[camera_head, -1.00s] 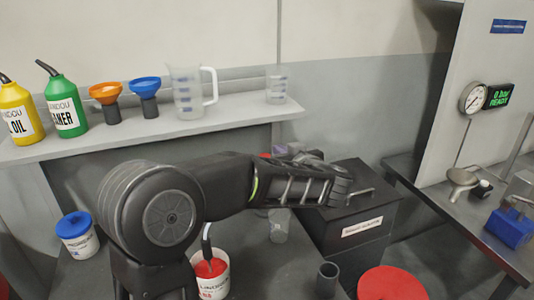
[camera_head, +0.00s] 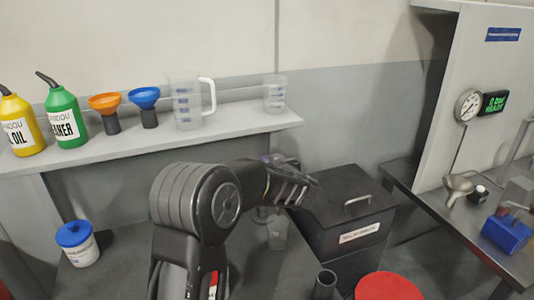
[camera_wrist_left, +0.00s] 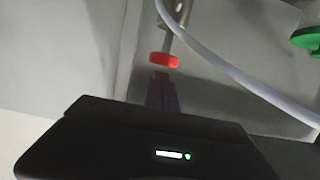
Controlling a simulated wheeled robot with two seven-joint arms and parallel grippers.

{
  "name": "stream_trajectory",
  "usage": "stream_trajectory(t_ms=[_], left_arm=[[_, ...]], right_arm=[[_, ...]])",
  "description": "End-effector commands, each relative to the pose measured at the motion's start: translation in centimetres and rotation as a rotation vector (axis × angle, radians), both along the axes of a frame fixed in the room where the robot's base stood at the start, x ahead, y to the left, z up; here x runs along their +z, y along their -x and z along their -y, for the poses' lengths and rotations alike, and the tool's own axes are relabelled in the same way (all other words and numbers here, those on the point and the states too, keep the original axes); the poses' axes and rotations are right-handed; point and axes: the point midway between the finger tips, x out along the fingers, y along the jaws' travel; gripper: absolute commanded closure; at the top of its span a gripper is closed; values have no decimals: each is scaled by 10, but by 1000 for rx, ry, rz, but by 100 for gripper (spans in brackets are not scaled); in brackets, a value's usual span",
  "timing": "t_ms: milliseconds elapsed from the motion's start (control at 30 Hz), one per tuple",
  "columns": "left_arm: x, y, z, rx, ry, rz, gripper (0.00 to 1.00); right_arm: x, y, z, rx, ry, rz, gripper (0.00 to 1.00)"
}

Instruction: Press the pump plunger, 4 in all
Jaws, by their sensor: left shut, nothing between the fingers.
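In the left wrist view a red cap (camera_wrist_left: 165,60) sits on a metal shaft (camera_wrist_left: 172,22). It may be the pump plunger, but I cannot tell for sure. My left gripper (camera_wrist_left: 162,78) is shut and empty, with its fingertips just short of the red cap in the picture. I cannot tell whether they touch it. In the head view my left arm bends over the bench, and its wrist end hides what lies behind it. No pump plunger shows clearly there. My right gripper is not in view.
A pale hose (camera_wrist_left: 225,65) curves past the red cap. A dark lidded box (camera_head: 350,215) and a clear cup (camera_head: 277,234) stand near my left wrist. Bottles, funnels and jugs line the shelf (camera_head: 150,146). A white tub with a blue lid (camera_head: 75,236) stands left.

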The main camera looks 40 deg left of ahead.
Motion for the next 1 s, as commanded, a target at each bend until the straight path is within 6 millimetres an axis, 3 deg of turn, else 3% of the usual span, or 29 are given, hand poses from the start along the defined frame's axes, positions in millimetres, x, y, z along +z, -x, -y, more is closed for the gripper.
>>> stream_trajectory(t_ms=[433, 700, 1000], left_arm=[[-7, 0, 0, 1, 0, 1, 100], [-39, 1, 0, 1, 1, -2, 100], [-41, 1, 0, 0, 4, -5, 100]], right_arm=[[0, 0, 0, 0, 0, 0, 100], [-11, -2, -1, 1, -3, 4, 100], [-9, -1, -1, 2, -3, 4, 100]])
